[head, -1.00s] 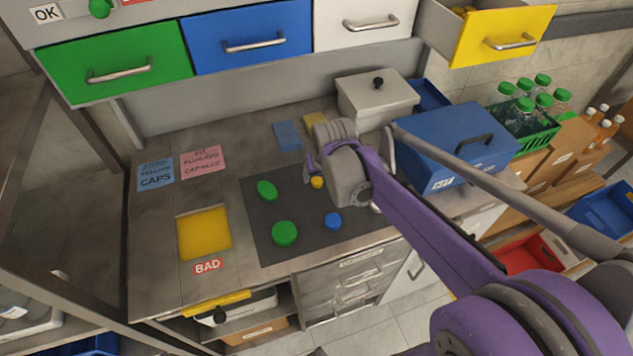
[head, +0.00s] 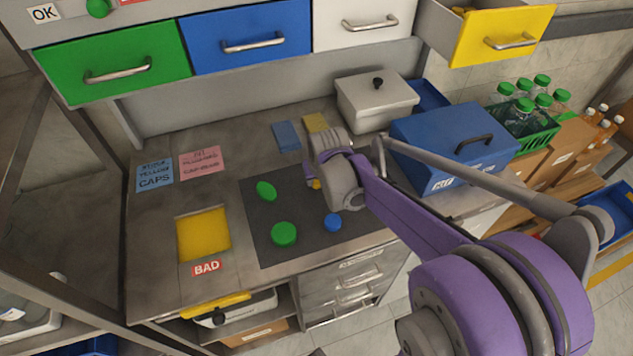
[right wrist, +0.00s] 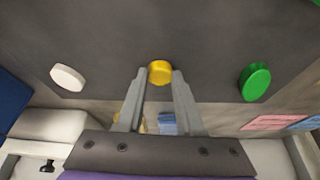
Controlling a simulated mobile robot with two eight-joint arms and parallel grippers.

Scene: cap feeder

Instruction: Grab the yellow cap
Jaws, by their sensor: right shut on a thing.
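The yellow cap (right wrist: 160,70) is between the two fingertips of my right gripper (right wrist: 158,76) in the right wrist view, and the fingers are shut on it. It is over the dark mat (head: 258,208); whether it still touches the mat is hard to tell. In the head view a small part of the yellow cap (head: 316,185) shows below my right wrist, which hides most of the fingers. My left gripper is not in view.
On the mat lie two green caps (head: 284,234) (head: 266,191), a blue cap (head: 333,222) and a white cap (right wrist: 68,78). A yellow recess (head: 203,234) is at left. A white lidded box (head: 375,100) and a blue box (head: 450,150) stand behind right. The yellow drawer (head: 503,36) is open.

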